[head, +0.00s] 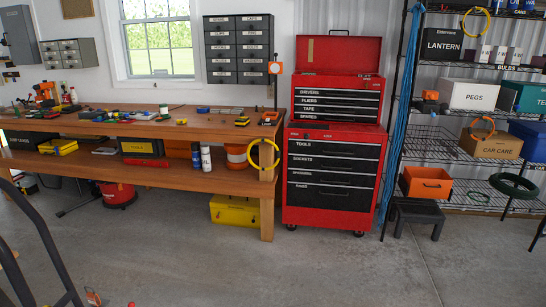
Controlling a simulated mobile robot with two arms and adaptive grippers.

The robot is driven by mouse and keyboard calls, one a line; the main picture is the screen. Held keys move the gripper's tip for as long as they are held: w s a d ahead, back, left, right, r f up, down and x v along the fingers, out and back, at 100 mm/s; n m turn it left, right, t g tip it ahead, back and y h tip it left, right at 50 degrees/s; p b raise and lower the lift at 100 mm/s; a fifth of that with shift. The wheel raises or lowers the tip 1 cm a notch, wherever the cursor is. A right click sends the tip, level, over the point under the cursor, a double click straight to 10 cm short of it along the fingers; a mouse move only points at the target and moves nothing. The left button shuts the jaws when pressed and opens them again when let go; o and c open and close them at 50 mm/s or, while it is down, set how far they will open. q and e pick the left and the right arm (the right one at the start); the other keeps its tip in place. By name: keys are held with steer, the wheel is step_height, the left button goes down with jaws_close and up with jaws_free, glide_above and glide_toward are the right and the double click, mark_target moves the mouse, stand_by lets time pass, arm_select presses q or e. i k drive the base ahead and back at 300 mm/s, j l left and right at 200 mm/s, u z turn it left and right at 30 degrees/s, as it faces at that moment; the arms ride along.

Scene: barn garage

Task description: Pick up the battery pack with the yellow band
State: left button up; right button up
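I cannot pick out the battery pack with the yellow band for certain; the items on the bench are too small. Several small tools and parts lie on the top of the long wooden workbench (110,128). Among them is a small dark item with some yellow (181,121) near the middle of the top, and I cannot tell what it is. Neither of my grippers is in view.
A red tool chest (334,135) stands right of the bench, and wire shelving with bins such as the PEGS box (474,95) is farther right. A yellow toolbox (235,211) sits under the bench. A dark tubular frame (44,235) rises at left. The concrete floor ahead is mostly clear.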

mark_target(242, 121)
steer(key=i+z, duration=0.1)
steer(key=i, duration=0.65)
steer(key=i+z, duration=0.1)
steer(key=i, duration=0.7)
steer(key=i+j, duration=0.15)
steer(key=i, duration=0.6)
steer(key=i+j+z, duration=0.45)
steer(key=i+j, duration=0.15)
steer(key=i+j+z, duration=0.25)
steer(key=j, duration=0.2)
steer(key=i+j+z, duration=0.2)
steer(key=j, duration=0.25)
steer(key=i, duration=0.05)
